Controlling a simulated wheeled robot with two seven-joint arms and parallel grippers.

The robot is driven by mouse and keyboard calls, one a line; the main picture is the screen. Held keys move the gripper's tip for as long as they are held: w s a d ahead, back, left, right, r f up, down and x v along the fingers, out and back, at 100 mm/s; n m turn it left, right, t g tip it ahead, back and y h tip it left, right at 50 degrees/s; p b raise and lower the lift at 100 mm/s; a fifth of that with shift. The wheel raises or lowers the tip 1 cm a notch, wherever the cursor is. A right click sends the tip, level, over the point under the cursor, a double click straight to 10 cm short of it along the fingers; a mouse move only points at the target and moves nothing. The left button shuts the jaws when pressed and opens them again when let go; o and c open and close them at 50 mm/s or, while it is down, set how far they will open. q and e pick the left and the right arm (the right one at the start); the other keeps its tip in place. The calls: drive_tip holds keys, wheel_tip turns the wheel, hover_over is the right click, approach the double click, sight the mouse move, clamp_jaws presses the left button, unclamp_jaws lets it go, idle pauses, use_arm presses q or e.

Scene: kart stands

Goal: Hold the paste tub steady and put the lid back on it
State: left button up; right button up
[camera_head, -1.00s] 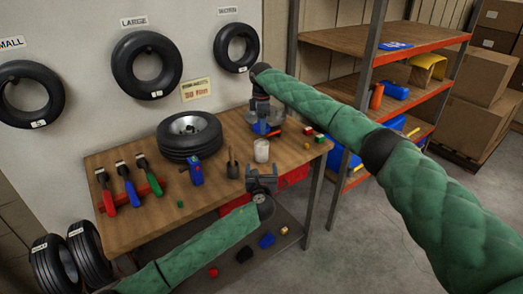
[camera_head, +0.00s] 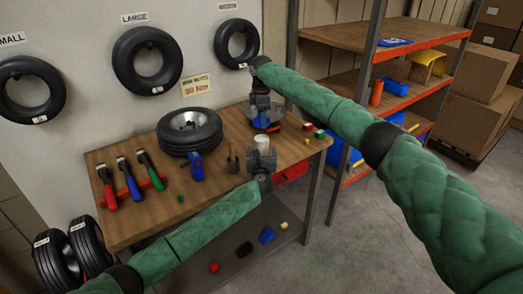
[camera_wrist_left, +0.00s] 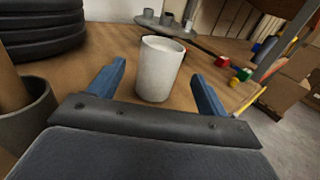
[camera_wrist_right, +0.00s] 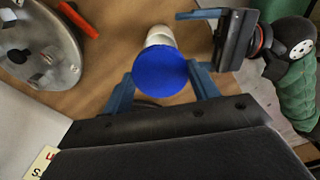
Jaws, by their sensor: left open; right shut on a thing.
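The white paste tub (camera_head: 262,143) stands upright and open on the bench. In the left wrist view the tub (camera_wrist_left: 160,70) is between the fingers of my left gripper (camera_wrist_left: 158,74), which is open, with a gap visible on each side. In the head view my left gripper (camera_head: 262,153) is just in front of the tub. My right gripper (camera_head: 262,120) is behind the tub, pointing down. In the right wrist view it is shut on the round blue lid (camera_wrist_right: 160,73). There the lid overlaps part of the tub (camera_wrist_right: 160,36), apart from it.
A grey metal stand with cups (camera_wrist_right: 38,42) is near my right gripper. A tyre (camera_head: 189,132), a blue tool (camera_head: 196,167) and a dark pot (camera_head: 233,163) are left of the tub. Small coloured blocks (camera_head: 319,133) lie to its right.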

use_arm(q)
drive_tip(key=w, duration=0.5)
drive_tip(key=shift+w, duration=0.2)
drive_tip(key=c, duration=1.5)
drive_tip(key=shift+o, duration=0.2)
use_arm(e)
hover_over(262, 141)
drive_tip(key=shift+w+f, duration=0.15)
drive_tip(key=shift+f, duration=2.3)
drive_tip(key=shift+f, duration=0.1)
drive_tip(key=shift+f, duration=0.8)
use_arm(q)
drive_tip(key=shift+s+f, duration=0.1)
use_arm(e)
drive_tip(key=shift+f, duration=0.6)
